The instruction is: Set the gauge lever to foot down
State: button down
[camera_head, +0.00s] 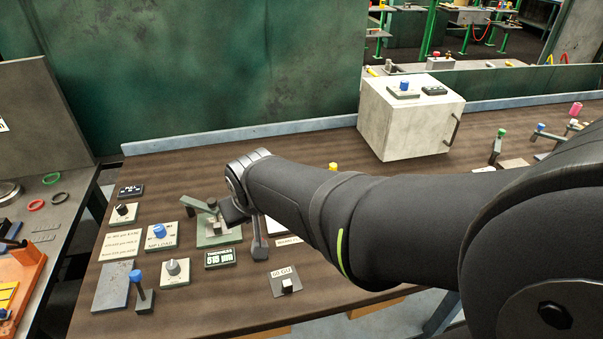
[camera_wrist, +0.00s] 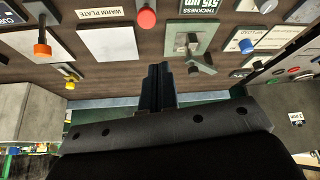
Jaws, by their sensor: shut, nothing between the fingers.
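The gauge is a small grey-green device with a lever arm (camera_head: 211,208) on a pale green plate (camera_head: 208,240), left of centre on the bench. It also shows in the wrist view (camera_wrist: 190,42), beside the thickness display (camera_wrist: 201,10). I cannot tell whether its foot is up or down. My gripper (camera_head: 233,212) is shut and empty, just right of the gauge in the head view. In the wrist view its dark fingers (camera_wrist: 158,80) are together, left of the gauge plate; I see no clear contact.
A grey post (camera_head: 258,238) stands just right of the gauge; a red knob (camera_wrist: 147,17) shows near the fingers in the wrist view. A blue-knobbed lever (camera_head: 140,285) and a blue dial (camera_head: 159,232) are left. A pale box (camera_head: 405,120) stands at the back. My arm hides the bench's middle.

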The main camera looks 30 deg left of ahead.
jog(key=shift+v, duration=1.25)
jog(key=shift+s+d+f, duration=0.15)
jog(key=shift+f, duration=0.05)
jog(key=shift+w+a+f+g+h, duration=0.7)
jog(key=shift+w+a+f, duration=0.45)
jog(key=shift+f, duration=0.5)
jog(key=shift+w+a+f+g+h, duration=0.7)
jog(key=shift+w+a+f, duration=0.45)
jog(key=shift+f, duration=0.55)
jog(key=shift+w+a+f+g+h, duration=0.7)
jog(key=shift+w+a+f, duration=0.45)
jog(key=shift+f, duration=0.5)
jog(key=shift+w, duration=0.15)
jog(key=shift+d, duration=0.1)
